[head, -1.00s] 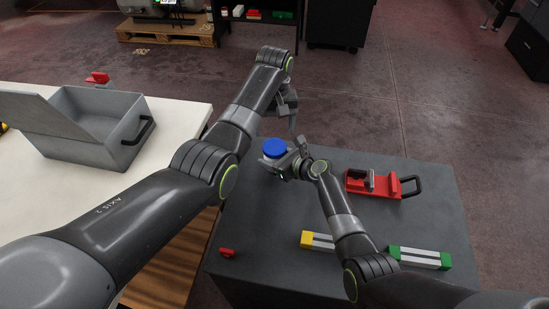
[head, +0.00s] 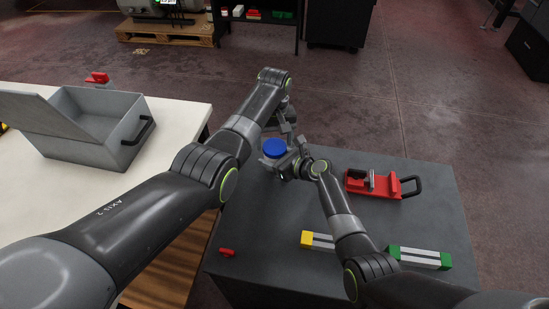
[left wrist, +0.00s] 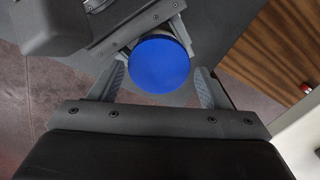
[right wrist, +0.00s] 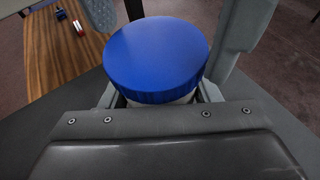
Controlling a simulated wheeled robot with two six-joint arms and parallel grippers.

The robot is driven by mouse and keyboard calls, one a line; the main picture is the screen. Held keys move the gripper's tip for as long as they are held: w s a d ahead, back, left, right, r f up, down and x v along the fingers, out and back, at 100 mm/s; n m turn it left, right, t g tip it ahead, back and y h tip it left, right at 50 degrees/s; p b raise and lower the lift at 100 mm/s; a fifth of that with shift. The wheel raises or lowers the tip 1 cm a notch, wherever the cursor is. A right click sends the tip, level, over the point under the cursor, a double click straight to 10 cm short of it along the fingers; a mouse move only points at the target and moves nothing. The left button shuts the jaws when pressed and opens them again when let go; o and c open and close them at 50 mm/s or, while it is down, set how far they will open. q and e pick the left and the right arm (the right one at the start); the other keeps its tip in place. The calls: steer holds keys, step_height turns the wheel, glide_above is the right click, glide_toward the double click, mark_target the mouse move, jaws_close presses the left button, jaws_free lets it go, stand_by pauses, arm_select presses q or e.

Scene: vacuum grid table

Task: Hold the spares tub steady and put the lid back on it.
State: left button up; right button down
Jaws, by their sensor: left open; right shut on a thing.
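The spares tub shows as a pale body (right wrist: 172,99) under a round blue lid (right wrist: 157,52) in the right wrist view. The lid sits on top of the tub and looks about level; I cannot tell whether it is fully seated. The lid also shows in the head view (head: 274,147) and the left wrist view (left wrist: 160,64). My right gripper (head: 288,163) is shut on the tub's body below the lid. My left gripper (head: 285,133) is open at the lid, with its fingers on opposite sides of it. Most of the tub's body is hidden by the lid and jaws.
The dark grey table (head: 310,272) also holds a red fixture with a black handle (head: 378,185), a yellow-ended block (head: 318,240), a green-ended block (head: 420,257) and a small red piece (head: 227,252). A grey open box (head: 75,150) stands on the white table at left.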

arm_select(q)
steer(key=shift+f, duration=0.7)
steer(key=c, duration=0.7)
steer(key=o, duration=1)
steer(key=shift+c, duration=0.2)
steer(key=shift+r, duration=2.3)
steer(key=shift+c, duration=0.4)
